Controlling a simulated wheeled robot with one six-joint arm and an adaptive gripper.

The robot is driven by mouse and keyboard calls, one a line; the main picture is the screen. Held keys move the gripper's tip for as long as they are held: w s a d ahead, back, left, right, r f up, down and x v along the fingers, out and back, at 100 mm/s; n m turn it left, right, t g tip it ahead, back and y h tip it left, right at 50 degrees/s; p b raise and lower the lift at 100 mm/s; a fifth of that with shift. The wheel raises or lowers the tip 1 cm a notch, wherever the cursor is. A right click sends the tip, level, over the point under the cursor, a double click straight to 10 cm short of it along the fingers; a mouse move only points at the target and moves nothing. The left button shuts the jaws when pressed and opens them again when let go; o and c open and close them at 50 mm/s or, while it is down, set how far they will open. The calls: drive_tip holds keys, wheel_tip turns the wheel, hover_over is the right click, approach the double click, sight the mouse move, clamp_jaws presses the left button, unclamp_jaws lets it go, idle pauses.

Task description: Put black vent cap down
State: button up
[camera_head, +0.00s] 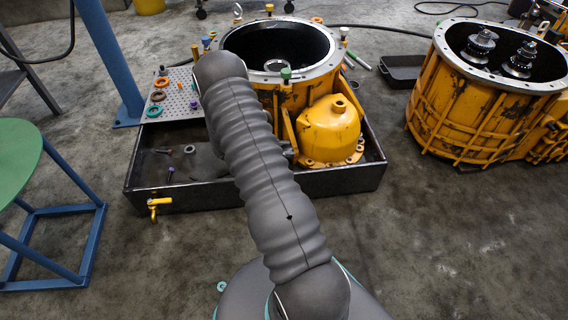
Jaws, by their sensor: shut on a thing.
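My arm rises from the bottom middle to its bend over the left side of the open transmission housing. My gripper is not visible; the arm hides what lies behind it. I cannot make out a black vent cap anywhere in this view. The yellow housing (262,98) stands open in a black drip tray (240,194), with a pale ring inside its dark bore. A yellow domed cover (331,130) sits at its front right.
A perforated plate (180,100) at the tray's left holds colored rings and small parts. A second yellow housing (455,110) with gears stands at right, near a small black tray (400,70). A green-topped stool (18,155) is at left. The right foreground floor is clear.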

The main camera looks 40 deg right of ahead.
drive_tip(key=shift+f+b, duration=0.4)
drive_tip(key=shift+f, duration=3.05)
drive_tip(key=shift+f, duration=0.2)
drive_tip(key=o, duration=0.9)
drive_tip(key=shift+o, duration=0.2)
drive_tip(key=shift+r, duration=0.15)
